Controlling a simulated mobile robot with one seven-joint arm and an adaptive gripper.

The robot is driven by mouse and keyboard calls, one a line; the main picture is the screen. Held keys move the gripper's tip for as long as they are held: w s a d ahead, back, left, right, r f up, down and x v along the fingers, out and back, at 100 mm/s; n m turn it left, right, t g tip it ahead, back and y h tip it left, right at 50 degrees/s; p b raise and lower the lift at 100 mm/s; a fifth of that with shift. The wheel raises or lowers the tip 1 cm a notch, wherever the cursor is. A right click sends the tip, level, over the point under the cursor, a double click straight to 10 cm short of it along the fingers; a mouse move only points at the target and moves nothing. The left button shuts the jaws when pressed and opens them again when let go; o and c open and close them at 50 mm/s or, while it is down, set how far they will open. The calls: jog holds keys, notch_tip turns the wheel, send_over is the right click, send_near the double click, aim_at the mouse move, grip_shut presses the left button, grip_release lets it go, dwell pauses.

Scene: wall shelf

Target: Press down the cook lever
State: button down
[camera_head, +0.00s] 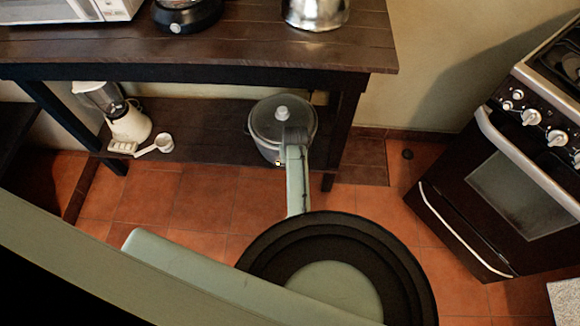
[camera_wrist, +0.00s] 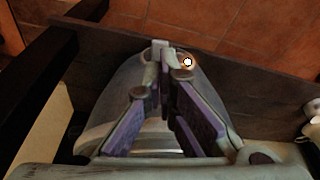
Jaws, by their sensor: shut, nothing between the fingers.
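The cooker (camera_head: 265,128), a round silver pot with a glass lid and pale knob, stands on the lower shelf in the head view. A small glowing light (camera_head: 278,162) shows low on its front. In the wrist view the cooker's silver body (camera_wrist: 112,88) lies behind my fingers, and the light (camera_wrist: 187,62) glows just right of the fingertips. My gripper (camera_wrist: 160,52) is shut and empty, with its tips at the cooker's front edge. I cannot tell whether they touch it. The cook lever cannot be made out; my fingers may hide it.
The dark wooden tabletop (camera_head: 200,48) overhangs the lower shelf (camera_head: 205,118). A white blender (camera_head: 128,122) and a white scoop-like item (camera_head: 163,143) are at the shelf's left. A stove (camera_head: 510,170) stands at right. Tiled floor (camera_head: 195,205) is open in front.

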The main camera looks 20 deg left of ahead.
jog(key=b+x, duration=0.6)
jog(key=shift+f+b, duration=0.35)
jog(key=shift+b, duration=0.05)
jog(key=shift+w+f, duration=0.1)
jog(key=shift+s+b+x, duration=0.2)
jog(key=shift+b+x, duration=0.4)
jog(key=shift+x, duration=0.45)
jog(key=shift+s+d, duration=0.1)
jog(key=s+d+p+v, duration=0.1)
jog(key=s+p+v, duration=0.1)
jog(key=v, duration=1.1)
jog(key=shift+d+p, duration=0.2)
jog(key=shift+p, duration=0.5)
